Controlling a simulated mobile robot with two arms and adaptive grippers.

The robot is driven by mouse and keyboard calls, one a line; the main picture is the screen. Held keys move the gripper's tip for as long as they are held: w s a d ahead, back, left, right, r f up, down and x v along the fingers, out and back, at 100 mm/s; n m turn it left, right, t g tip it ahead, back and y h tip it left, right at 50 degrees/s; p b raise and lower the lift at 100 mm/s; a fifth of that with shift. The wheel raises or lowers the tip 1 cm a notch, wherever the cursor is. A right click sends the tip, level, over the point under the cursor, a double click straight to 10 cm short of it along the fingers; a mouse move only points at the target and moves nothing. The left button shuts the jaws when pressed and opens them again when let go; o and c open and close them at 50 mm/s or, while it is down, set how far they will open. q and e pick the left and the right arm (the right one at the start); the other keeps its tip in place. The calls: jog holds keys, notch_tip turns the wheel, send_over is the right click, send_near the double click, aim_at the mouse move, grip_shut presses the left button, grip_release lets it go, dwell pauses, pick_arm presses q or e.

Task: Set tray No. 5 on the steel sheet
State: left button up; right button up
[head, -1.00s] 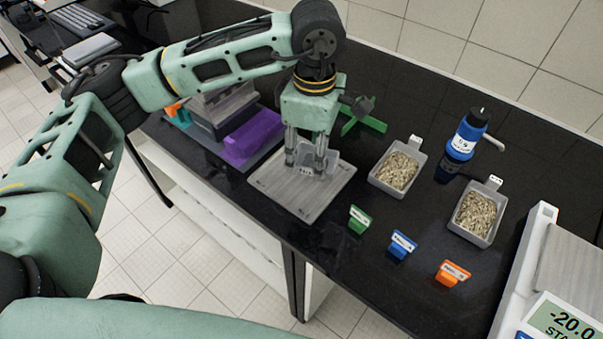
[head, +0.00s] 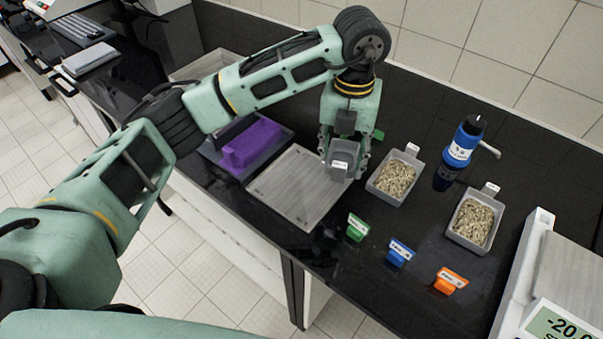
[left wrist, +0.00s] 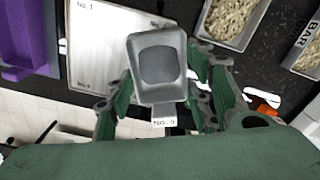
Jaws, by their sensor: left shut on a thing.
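My left gripper (head: 345,160) is shut on a small empty grey tray (head: 343,154). In the left wrist view the tray (left wrist: 158,62) hangs between the fingers, with a label reading No. 5 (left wrist: 164,122) at its near edge. The steel sheet (head: 290,195) lies flat on the black bench; it also shows in the left wrist view (left wrist: 95,55). In the head view the gripper and tray are over the sheet's right end. The height of the tray above the sheet is hard to tell. My right gripper is not in view.
Two trays of pale chips (head: 396,178) (head: 474,222) stand to the right. A blue bottle (head: 463,145) stands behind them. Green (head: 357,228), blue (head: 400,253) and orange (head: 450,281) tags stand in front. A purple block (head: 252,145) is left of the sheet; a balance (head: 545,285) is far right.

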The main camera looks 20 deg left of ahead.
pick_arm(q)
jog(key=p, duration=0.2)
send_over(301, 184)
notch_tip(301, 184, down, 4)
jog(key=shift+d+f, duration=0.1)
jog(key=shift+f, duration=0.15)
jog(key=shift+f+p, duration=0.25)
jog(key=shift+p, duration=0.05)
notch_tip(301, 184, down, 3)
jog(key=shift+f+p, duration=0.1)
jog(key=shift+p, duration=0.65)
jog(key=shift+f, duration=0.4)
jog(key=shift+f, duration=0.15)
jog(key=o, duration=0.8)
